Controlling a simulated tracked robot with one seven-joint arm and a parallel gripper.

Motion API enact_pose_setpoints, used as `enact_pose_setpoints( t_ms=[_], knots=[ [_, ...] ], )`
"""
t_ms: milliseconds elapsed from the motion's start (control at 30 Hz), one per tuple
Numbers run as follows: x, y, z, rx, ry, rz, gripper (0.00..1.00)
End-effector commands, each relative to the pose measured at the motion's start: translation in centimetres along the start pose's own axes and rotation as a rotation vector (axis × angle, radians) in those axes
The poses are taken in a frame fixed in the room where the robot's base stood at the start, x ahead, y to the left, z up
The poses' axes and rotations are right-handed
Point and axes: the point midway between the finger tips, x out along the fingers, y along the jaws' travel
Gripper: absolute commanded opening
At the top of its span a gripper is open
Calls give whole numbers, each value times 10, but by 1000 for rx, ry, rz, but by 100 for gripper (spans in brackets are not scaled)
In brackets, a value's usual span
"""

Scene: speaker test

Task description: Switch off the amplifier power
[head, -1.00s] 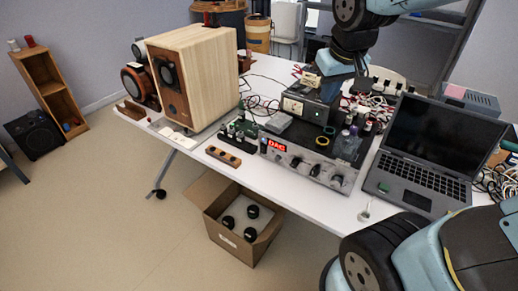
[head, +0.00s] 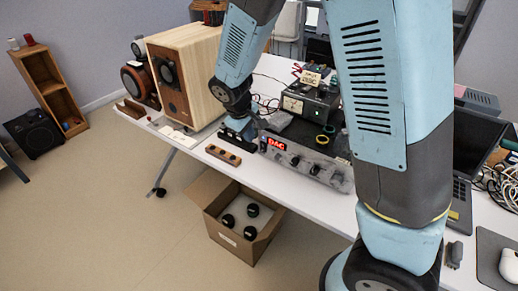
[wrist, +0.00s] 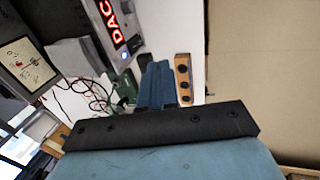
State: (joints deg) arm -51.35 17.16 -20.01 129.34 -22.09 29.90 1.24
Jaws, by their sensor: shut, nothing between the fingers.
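A wide silver-fronted unit (head: 308,165) with a red DAC display and several dark knobs lies along the table's front edge. Its DAC panel also shows at the top of the wrist view (wrist: 112,22). I cannot make out which control is the power switch. My gripper (head: 238,128) is left of this unit, over a small dark stand (head: 237,144) that it partly hides. In the wrist view its blue fingers (wrist: 158,84) are together and empty, between a green part (wrist: 126,86) and a wooden strip with black buttons (wrist: 184,78). Whether they touch anything is unclear.
A wooden speaker (head: 190,75) stands left of my gripper. The wooden strip (head: 223,155) lies at the table's front edge. An open carton (head: 236,215) stands on the floor below. My arm hides part of the laptop (head: 470,150).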

Motion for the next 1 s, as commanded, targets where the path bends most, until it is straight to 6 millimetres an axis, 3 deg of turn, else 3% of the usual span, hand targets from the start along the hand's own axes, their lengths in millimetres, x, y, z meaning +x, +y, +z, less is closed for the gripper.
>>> enact_pose_setpoints(
  t_ms=[167, 633, 1000],
  knots=[
    [9, -9, -7, -35, -7, 12, 0],
    [15, -9, -7, -36, -8, 12, 0],
    [64, -8, -6, -36, -11, 12, 0]
  ],
)
